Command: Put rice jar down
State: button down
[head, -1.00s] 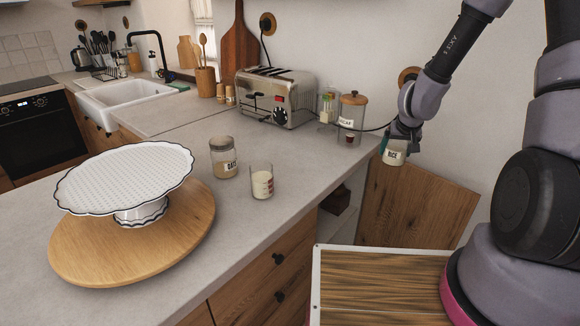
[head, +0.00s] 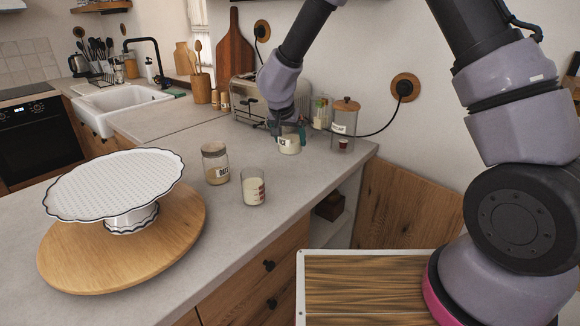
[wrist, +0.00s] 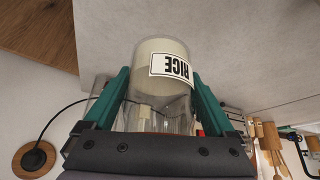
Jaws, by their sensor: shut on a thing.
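The rice jar (head: 289,144) is a small clear jar with white contents and a RICE label. My gripper (head: 288,127) is shut on it from above and behind, over the counter in front of the toaster. In the wrist view the jar (wrist: 162,55) sits between the two green fingers of my gripper (wrist: 158,95), its label upside down. The grey counter (head: 310,175) lies under the jar. I cannot tell whether the jar's base touches it.
A wooden-lidded jar (head: 344,125) stands to the right, the toaster (head: 243,98) behind. A white cake stand (head: 115,190) sits on a round board (head: 180,235).

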notch_tip(320, 180, down, 8)
jog(key=shift+r, duration=0.2)
dwell(0.3)
grip_release()
jog(key=shift+f, duration=0.1)
